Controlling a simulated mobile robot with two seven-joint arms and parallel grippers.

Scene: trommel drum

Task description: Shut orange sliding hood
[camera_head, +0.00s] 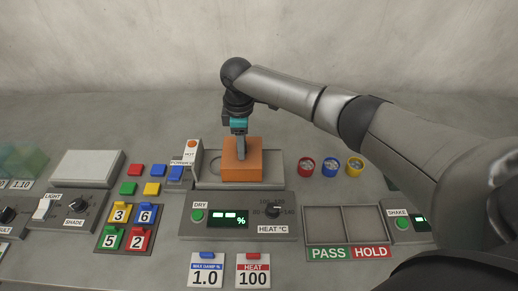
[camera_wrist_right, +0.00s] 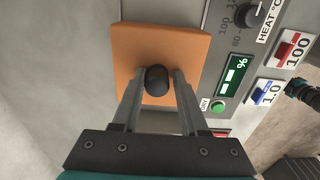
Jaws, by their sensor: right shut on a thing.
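The orange sliding hood (camera_head: 241,172) sits on the grey dryer tray behind the dryer panel. It is a box with a dark round knob (camera_wrist_right: 157,80) on top, seen in the right wrist view. My right gripper (camera_head: 240,150) reaches down from above in the head view, with its fingers closed on either side of the knob. The knob is mostly hidden in the head view. To the left of the hood, a round outline shows on the tray (camera_head: 275,158); the tray also shows bare to the right. My left gripper is not clearly seen.
The dryer panel (camera_head: 238,222) with a green button and heat dial stands in front of the hood. A labelled post (camera_head: 190,155) stands left of the tray. Red, blue and yellow round cups (camera_head: 330,166) stand to the right. A PASS/HOLD tray (camera_head: 345,225) lies front right.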

